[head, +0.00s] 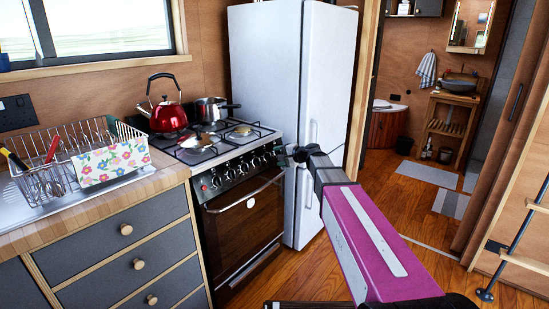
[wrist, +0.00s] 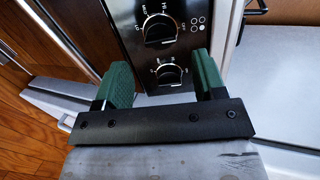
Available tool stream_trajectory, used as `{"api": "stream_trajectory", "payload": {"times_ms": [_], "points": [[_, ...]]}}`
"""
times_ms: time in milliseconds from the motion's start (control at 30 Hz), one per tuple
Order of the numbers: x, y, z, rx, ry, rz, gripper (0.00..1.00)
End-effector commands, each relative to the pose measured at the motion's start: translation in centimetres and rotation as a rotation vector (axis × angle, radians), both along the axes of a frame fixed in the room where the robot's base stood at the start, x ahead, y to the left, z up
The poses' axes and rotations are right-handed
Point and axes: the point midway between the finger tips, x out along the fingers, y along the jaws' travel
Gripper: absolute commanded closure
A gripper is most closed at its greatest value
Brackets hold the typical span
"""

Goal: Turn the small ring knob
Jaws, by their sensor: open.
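The stove's black control panel (wrist: 185,14) carries a row of round black knobs. In the wrist view, one knob (wrist: 158,30) is at the top, with a burner symbol beside it. A second knob (wrist: 169,74) sits lower, between my fingertips. I cannot tell which is the small ring knob. My gripper (wrist: 163,76) is open, its two green fingers on either side of the lower knob, with gaps visible. Whether the fingertips touch the panel is unclear. In the head view, my gripper (head: 288,156) is at the right end of the knob row and hides that end.
The stove (head: 245,220) has a red kettle (head: 168,117) and a pot (head: 211,110) on top. A white fridge (head: 285,70) stands close on its right. Drawers and a dish rack (head: 48,175) are at the left. The wooden floor (head: 425,215) is open to the right.

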Motion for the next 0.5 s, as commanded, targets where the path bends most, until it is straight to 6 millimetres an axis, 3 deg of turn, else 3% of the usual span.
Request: {"api": "stream_trajectory", "payload": {"times_ms": [300,500], "points": [[-3.1,-4.3,1.8,0.0,-0.001,-0.002,0.36],[-3.7,-5.2,2.1,0.0,0.0,-0.001,0.36]]}}
